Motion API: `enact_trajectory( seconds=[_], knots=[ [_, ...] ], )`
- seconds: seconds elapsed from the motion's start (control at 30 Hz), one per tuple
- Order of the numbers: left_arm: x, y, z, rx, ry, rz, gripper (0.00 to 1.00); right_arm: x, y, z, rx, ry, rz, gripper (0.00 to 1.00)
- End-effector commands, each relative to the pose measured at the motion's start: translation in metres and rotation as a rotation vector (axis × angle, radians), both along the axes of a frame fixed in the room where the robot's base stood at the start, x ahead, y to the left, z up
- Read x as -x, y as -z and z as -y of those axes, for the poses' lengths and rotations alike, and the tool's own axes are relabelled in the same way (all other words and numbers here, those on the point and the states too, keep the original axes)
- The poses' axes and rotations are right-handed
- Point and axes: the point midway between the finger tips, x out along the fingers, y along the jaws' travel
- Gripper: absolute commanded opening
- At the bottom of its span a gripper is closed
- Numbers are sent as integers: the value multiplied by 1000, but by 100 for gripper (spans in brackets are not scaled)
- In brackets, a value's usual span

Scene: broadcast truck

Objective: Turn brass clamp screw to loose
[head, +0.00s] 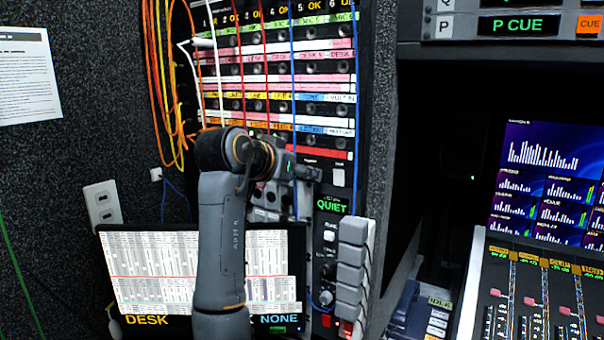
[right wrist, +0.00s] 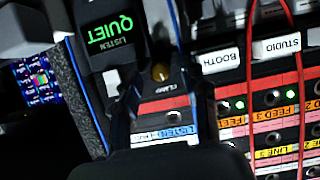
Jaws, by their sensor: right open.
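The brass clamp screw (right wrist: 160,72) is a small round brass knob on the dark panel in the right wrist view, beside an upside-down CLAMP label. My right gripper (right wrist: 163,84) is open, with one dark finger on each side of the screw in that view. I cannot tell whether the fingers touch it. In the head view the right gripper (head: 308,173) is at the patch panel, just above the green QUIET display (head: 331,205). I cannot make out the screw there. My left gripper is not in view.
A patch panel (head: 283,68) with coloured label strips and hanging cables stands behind the arm. Below are a monitor (head: 145,270) and a stack of grey blocks (head: 352,270). Red and blue cables run near the gripper. A mixing console (head: 540,295) is at right.

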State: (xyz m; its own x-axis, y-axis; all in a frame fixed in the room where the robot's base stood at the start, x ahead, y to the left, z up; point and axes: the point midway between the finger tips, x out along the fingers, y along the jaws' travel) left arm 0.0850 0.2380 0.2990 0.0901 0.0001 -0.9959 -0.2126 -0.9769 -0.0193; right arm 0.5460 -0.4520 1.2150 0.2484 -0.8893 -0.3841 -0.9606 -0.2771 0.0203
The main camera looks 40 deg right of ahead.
Motion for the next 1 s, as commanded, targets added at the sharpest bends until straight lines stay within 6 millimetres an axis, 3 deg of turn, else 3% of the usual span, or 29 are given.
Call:
enact_trajectory(
  seconds=[0.5,0.7,1.0],
  knots=[
    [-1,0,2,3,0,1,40,24,-37,-88,-1,-4,0,45],
    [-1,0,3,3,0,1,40,28,-43,-100,-1,-2,0,45],
    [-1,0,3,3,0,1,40,28,-43,-101,0,-1,0,45]
  ],
)
